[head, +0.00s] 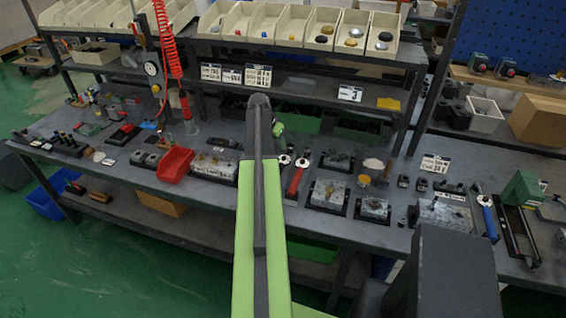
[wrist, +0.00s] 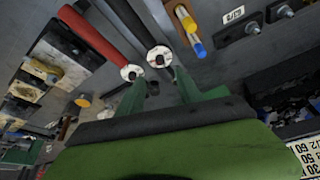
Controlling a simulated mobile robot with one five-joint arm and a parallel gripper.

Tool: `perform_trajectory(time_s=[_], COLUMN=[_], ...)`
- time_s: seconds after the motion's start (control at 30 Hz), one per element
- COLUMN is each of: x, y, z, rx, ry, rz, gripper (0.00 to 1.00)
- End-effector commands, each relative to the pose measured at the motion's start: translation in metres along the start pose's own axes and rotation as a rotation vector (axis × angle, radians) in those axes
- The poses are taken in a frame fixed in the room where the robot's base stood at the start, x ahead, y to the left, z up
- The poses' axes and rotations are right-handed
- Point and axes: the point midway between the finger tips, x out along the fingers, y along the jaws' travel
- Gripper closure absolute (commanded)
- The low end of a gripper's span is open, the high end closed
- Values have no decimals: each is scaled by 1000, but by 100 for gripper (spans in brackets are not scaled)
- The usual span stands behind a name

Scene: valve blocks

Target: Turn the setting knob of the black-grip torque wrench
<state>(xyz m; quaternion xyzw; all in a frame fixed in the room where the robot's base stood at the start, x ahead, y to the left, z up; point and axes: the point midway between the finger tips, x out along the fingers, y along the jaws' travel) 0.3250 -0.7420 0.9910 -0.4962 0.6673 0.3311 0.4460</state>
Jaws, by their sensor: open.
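The black-grip torque wrench (wrist: 128,18) lies on the grey bench in the wrist view, with a white round end and dark knob (wrist: 159,57). In the head view its white end (head: 284,160) shows beside my arm, which hides most of its grip. A red-grip wrench (wrist: 92,34) lies close beside it; it also shows in the head view (head: 296,180). My gripper (wrist: 157,77) is open and empty, its green fingertips pointing at the black-grip wrench's knob end. I cannot tell whether they touch it. In the head view, my gripper is mostly hidden behind my arm.
Yellow and blue handles (wrist: 190,28) lie near the black-grip wrench. Metal blocks (wrist: 60,55) on dark bases lie on the red wrench's side. A red bin (head: 176,164) stands left of my arm. A blue-grip wrench (head: 487,217) lies at the right. A shelf with pale bins overhangs the bench.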

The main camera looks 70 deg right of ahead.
Motion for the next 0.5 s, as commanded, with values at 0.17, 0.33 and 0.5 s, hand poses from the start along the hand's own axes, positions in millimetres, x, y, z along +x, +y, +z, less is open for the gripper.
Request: perform_trajectory(time_s=[0.17, 0.33, 0.5], x=[52, 88, 108], y=[-1, 0, 0], z=[4, 3, 1], rx=[0, 0, 0], ry=[0, 0, 0], rz=[0, 1, 1], gripper=[58, 58, 58])
